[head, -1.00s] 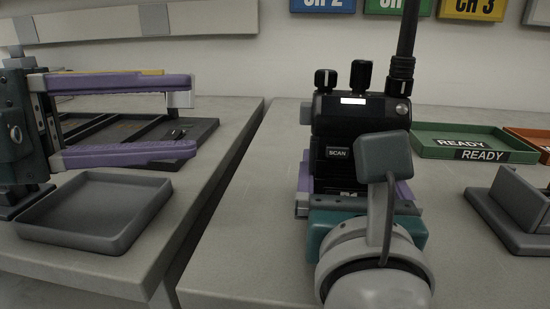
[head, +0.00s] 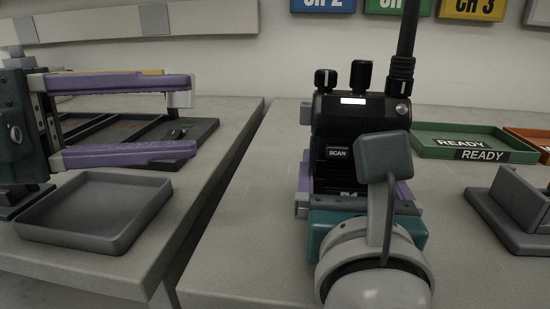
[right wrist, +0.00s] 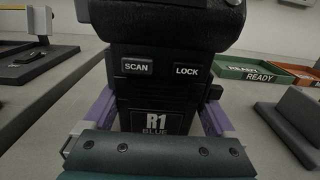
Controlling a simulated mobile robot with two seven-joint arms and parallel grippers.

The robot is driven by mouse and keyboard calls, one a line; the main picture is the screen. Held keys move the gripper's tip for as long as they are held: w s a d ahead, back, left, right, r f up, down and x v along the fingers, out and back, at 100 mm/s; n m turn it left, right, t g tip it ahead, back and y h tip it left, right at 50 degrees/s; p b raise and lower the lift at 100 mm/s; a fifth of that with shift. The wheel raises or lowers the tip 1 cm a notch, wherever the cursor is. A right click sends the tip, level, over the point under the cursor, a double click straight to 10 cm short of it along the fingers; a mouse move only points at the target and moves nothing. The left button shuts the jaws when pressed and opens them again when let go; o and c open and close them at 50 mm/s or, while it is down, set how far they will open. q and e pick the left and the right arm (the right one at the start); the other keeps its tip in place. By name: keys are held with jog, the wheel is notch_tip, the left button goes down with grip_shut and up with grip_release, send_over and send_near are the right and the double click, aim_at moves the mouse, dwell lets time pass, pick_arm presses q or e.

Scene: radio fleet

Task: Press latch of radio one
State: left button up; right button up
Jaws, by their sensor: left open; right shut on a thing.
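Radio one (head: 360,115) is black and upright, with knobs, a thick antenna and a small lit display on top. In the right wrist view the radio (right wrist: 155,92) shows SCAN and LOCK labels and an R1 BLUE plate. My right gripper (head: 353,182) is shut on it, one purple finger at each side; the fingers also show in the right wrist view (right wrist: 153,112). I cannot make out a latch; the radio's back is hidden. My left gripper (head: 188,115) is open and empty at the left, over the left table, well apart from the radio.
A grey empty tray (head: 95,215) and a dark compartment tray (head: 200,130) lie on the left table. A green READY tray (head: 475,140), an orange tray (head: 535,140) and a grey stand (head: 510,205) are right of the radio. A gap separates the two tables.

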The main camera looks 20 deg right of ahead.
pick_arm(q)
jog(key=shift+a+f, duration=0.1)
jog(key=shift+f, duration=0.05)
jog(key=shift+c, duration=1.4)
jog(key=shift+a+f+t, duration=0.15)
jog(key=shift+f+t, duration=0.15)
jog(key=shift+t, duration=0.1)
jog(key=shift+c, duration=0.8)
jog(key=f+t, duration=0.1)
jog(key=s+a+f+n+t, duration=0.1)
jog(key=shift+a+n+t, duration=0.2)
jog(key=shift+n+t, duration=0.1)
jog(key=c, duration=0.3)
jog(key=shift+s+a+f+n+t, duration=0.15)
jog(key=shift+s+a+n+t, duration=0.15)
jog(key=shift+s+t, duration=0.25)
jog(key=shift+s+a+f+n+t, duration=0.2)
jog(key=shift+s+a+t, duration=0.2)
jog(key=shift+s, duration=0.2)
grip_shut()
jog(key=s+r+n+t, duration=0.1)
jog(key=s+r+t, duration=0.1)
jog(key=s, duration=0.5)
jog(key=shift+r, duration=0.6)
